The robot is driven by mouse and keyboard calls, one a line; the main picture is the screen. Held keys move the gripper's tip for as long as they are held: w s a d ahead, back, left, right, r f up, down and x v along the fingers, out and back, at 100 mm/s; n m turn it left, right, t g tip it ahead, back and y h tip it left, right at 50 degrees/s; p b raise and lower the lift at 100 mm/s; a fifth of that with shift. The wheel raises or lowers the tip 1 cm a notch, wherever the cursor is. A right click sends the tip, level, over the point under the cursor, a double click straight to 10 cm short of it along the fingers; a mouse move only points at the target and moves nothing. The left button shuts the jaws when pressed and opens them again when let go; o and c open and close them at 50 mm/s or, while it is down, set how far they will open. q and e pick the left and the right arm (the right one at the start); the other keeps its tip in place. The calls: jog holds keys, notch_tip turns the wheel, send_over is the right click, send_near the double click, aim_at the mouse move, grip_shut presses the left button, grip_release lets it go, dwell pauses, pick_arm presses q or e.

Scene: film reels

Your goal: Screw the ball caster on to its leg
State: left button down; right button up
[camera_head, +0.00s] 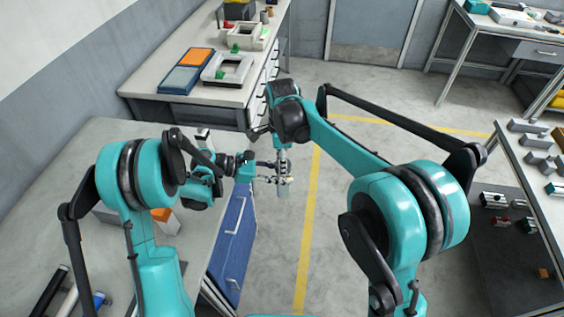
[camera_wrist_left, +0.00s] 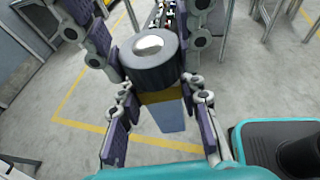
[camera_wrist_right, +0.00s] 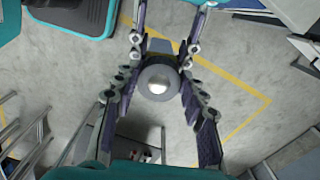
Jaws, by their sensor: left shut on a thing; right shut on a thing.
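The ball caster, a dark grey round housing with a shiny ball, faces up in the left wrist view (camera_wrist_left: 150,62) and right wrist view (camera_wrist_right: 158,82). The leg, a blue-grey bar, lies in line directly below the caster in the left wrist view (camera_wrist_left: 168,117) and shows beyond it in the right wrist view (camera_wrist_right: 158,47). A brownish-gold band shows between them. My left gripper (camera_wrist_left: 160,90) is shut on the leg. My right gripper (camera_wrist_right: 159,78) is shut on the caster. The fingers hide the sides; I cannot tell how tight the joint is. Both grippers meet mid-air in the head view.
A grey-topped bench (camera_head: 60,170) with blue drawers (camera_head: 233,235) stands at left under my left arm. Another bench (camera_head: 150,82) with trays stands behind. A table (camera_head: 520,180) with metal parts is at right. Open floor (camera_head: 335,240) lies below the grippers.

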jog(key=m, duration=0.7)
jog(key=shift+w+m, duration=0.2)
jog(key=shift+m, duration=0.1)
jog(key=m, duration=0.5)
jog(key=shift+w, duration=0.1)
jog(key=o, duration=1.2)
jog(key=shift+d, duration=0.1)
jog(key=shift+c, duration=0.2)
jog(key=shift+r, duration=2.25)
jog(key=shift+c, duration=0.4)
